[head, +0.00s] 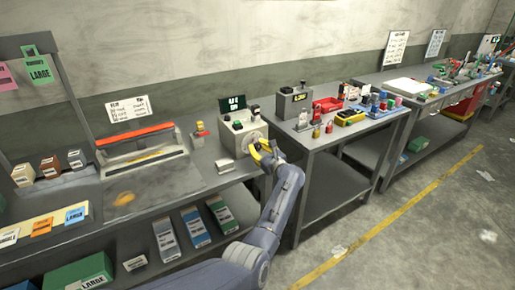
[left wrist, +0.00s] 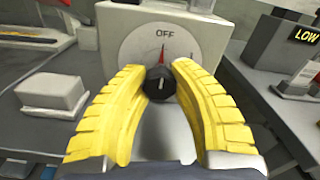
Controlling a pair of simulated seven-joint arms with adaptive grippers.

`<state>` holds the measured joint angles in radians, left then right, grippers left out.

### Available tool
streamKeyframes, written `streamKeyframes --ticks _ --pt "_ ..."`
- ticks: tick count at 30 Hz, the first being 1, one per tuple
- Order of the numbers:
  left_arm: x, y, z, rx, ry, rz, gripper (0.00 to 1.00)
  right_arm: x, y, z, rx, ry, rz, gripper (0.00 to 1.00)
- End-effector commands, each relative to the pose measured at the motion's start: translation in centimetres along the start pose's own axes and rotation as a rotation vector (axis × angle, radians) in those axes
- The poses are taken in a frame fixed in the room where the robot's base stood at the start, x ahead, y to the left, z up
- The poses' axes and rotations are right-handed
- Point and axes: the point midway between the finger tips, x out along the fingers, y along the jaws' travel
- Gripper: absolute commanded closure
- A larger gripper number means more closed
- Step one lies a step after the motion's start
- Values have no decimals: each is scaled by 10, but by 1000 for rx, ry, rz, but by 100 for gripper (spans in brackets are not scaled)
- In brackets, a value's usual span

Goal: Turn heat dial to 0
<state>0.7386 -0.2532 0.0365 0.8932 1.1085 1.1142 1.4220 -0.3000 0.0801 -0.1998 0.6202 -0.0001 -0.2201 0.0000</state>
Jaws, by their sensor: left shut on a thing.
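The heat dial is a black knob (left wrist: 160,82) on a round white dial face marked "OFF" at its top, with a red mark near the top. It sits on the front of a pale control box (head: 237,138) on the bench. My left gripper (head: 266,150) has yellow ridged fingers and is at the front of this box. In the left wrist view the fingertips (left wrist: 162,72) are on either side of the knob, shut on it. The knob's white pointer line is near upright. My right gripper is not in view.
A heat sealer with a red bar (head: 138,135) stands on the bench to the left. A small white block (left wrist: 52,92) lies left of the box. A grey unit reading "LOW" (left wrist: 290,50) and many small items stand on the bench to the right.

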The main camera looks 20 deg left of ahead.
Motion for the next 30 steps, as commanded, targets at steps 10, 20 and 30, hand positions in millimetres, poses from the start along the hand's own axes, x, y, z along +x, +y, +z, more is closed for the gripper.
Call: streamKeyframes --ticks 10,20,30 --pt "1 -2 4 -1 -6 -2 72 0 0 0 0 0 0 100" --pt "0 0 2 0 -3 -1 45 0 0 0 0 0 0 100" --pt "0 0 1 51 -1 0 45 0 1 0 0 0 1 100"
